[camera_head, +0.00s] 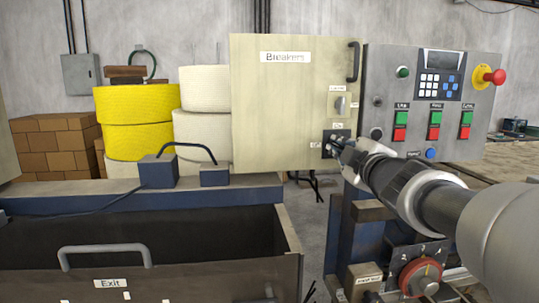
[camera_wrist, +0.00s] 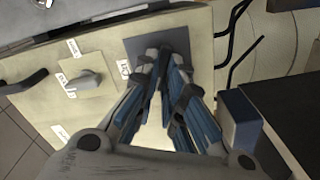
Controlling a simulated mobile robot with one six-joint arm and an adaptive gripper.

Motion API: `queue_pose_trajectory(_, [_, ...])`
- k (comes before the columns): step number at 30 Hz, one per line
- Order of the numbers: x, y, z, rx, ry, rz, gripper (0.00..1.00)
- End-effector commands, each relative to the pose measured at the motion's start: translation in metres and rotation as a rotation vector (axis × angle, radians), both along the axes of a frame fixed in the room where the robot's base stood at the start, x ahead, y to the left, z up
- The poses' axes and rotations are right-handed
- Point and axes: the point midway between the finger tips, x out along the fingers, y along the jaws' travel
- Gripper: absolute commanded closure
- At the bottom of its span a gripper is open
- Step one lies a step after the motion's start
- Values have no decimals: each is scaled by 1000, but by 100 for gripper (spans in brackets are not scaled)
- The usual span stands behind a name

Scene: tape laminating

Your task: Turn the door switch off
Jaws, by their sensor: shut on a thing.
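The pale Breakers door (camera_head: 285,105) carries a dark switch plate (camera_head: 328,150) at its lower right, with small white labels beside it. The dark plate also shows in the wrist view (camera_wrist: 180,36). My gripper (camera_head: 342,147) is at this plate, its fingers pointing at it. In the wrist view the fingertips (camera_wrist: 166,62) meet at the plate, shut on the door switch there. The switch itself is mostly hidden by the fingers, so its exact position cannot be told.
Above the plate is a grey rotary handle (camera_head: 341,105) with labels. A dark door handle (camera_head: 354,62) is at the upper right. A control panel (camera_head: 480,125) with buttons and a red emergency knob (camera_head: 493,76) stands just right. An open drawer (camera_head: 150,272) lies below left.

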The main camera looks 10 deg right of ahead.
Motion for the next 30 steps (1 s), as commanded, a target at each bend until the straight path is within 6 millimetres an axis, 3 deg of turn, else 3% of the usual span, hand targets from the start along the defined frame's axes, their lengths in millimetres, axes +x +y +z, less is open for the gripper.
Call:
queue_pose_trajectory(15, [0,1,-2,-366,-1,0,100])
queue_pose_trajectory(30, [0,1,-2,-452,1,1,100])
